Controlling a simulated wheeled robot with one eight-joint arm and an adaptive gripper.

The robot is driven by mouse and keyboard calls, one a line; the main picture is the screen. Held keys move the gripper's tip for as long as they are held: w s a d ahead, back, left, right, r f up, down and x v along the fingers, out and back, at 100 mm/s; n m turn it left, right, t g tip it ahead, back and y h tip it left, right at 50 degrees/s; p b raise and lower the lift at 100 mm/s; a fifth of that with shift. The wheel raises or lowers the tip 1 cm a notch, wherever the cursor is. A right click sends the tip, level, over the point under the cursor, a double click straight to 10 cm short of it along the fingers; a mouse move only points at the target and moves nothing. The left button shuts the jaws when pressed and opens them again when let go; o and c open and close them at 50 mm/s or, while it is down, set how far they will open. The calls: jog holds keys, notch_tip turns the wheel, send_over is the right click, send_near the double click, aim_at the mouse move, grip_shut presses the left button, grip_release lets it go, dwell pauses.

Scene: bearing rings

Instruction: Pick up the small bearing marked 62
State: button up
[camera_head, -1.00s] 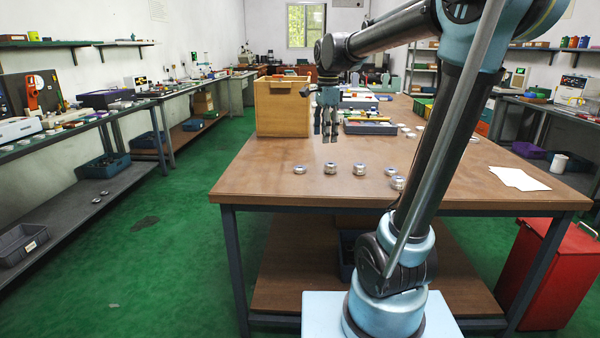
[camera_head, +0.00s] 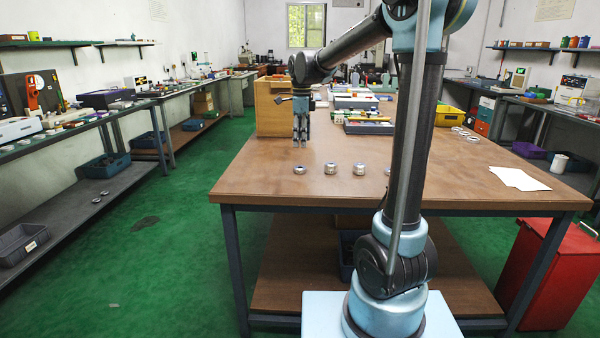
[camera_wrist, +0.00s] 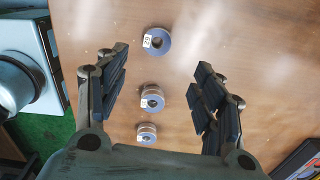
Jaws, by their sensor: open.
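My gripper (camera_head: 300,142) hangs fingers-down above the table, just behind the leftmost bearing in the head view. Its two fingers (camera_wrist: 168,95) are spread apart with nothing held between them. The leftmost bearing (camera_head: 299,170) is a low, single ring lying flat. It appears to be the upper ring (camera_wrist: 163,43) in the wrist view, with a white tag whose mark may be 62 but is too small to read surely. Two taller bearings (camera_head: 330,168) (camera_head: 359,169) stand to its right; the wrist view shows these below it (camera_wrist: 152,99) (camera_wrist: 147,133).
The brown table (camera_head: 260,190) is clear around the bearings. Another bearing (camera_head: 387,171) is partly hidden by my arm. A wooden box (camera_head: 270,108) stands behind my gripper, with a parts tray (camera_head: 369,128) right of it. White paper (camera_head: 519,179) lies at the right.

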send_over(300, 167)
jog(key=f, duration=0.5)
jog(key=shift+w+d, duration=0.15)
jog(key=shift+d, duration=0.2)
jog(key=shift+s+a+f, duration=0.1)
jog(key=shift+a+f, duration=0.05)
jog(key=shift+f, duration=1.2)
jog(key=shift+s+a+f, duration=0.1)
jog(key=shift+a+f, duration=0.05)
jog(key=shift+f, duration=1.2)
jog(key=shift+c, duration=0.2)
jog(key=c, duration=1.2)
